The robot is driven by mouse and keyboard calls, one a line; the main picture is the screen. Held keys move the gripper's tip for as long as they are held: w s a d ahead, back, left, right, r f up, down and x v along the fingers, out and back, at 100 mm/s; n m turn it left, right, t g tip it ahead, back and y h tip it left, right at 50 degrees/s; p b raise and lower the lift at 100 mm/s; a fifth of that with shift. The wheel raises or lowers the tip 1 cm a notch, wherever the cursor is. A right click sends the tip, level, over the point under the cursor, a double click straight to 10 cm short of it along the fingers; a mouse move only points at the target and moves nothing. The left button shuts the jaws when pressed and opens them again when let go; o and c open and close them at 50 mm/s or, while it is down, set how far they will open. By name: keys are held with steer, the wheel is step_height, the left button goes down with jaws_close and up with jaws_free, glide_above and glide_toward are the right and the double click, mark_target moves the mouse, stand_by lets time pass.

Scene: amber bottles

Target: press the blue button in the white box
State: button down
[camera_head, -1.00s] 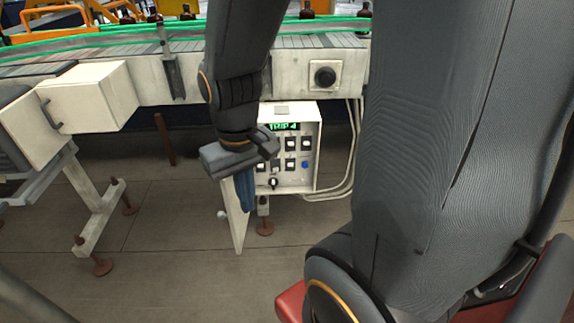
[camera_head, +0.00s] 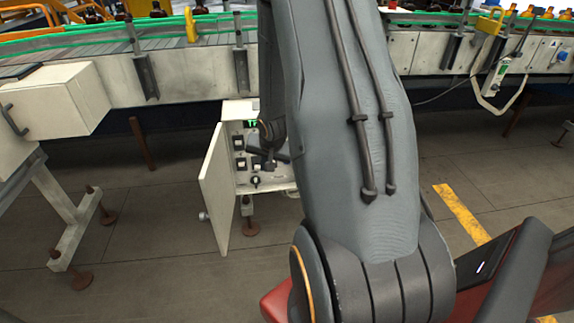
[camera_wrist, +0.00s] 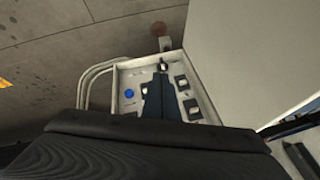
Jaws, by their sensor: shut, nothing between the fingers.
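The white box (camera_head: 229,113) hangs under the conveyor with its door (camera_head: 214,187) swung open; its panel carries several black switches and a green display, partly covered by my arm. In the wrist view the box (camera_wrist: 203,98) appears inverted, and the blue button (camera_wrist: 129,93) shows uncovered on the panel's left side. My gripper (camera_wrist: 160,76) is shut and empty, its fingers in front of the panel's middle, to the right of the button in that view. Whether the fingertips touch the panel I cannot tell. In the head view my arm hides the button, and the fingers are mostly hidden.
The open door (camera_wrist: 245,50) stands close beside my gripper in the wrist view. Pale conduits (camera_wrist: 92,78) curve along the box's other side. The conveyor (camera_head: 190,88) runs above the box. A larger white cabinet (camera_head: 65,100) is at the left. The floor below is clear.

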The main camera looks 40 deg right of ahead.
steer(key=d+f+m+t+b, duration=0.1)
steer(key=d+f+m+t, duration=0.3)
steer(key=d+f+m, duration=0.3)
steer(key=d+f, duration=0.5)
steer(key=f, duration=0.3)
steer(key=shift+d+f+m+b, duration=0.15)
steer(key=shift+d+m+b, duration=0.15)
steer(key=shift+d, duration=0.05)
steer(key=shift+s, duration=0.1)
steer(key=w+d+b, duration=0.3)
steer(key=w+d, duration=0.1)
steer(key=w, duration=0.3)
steer(key=shift+w+d, duration=0.25)
steer(key=shift+d, duration=0.05)
steer(key=shift+w, duration=0.1)
stand_by(1.0)
steer(key=shift+w+d, duration=0.2)
steer(key=shift+w, duration=0.1)
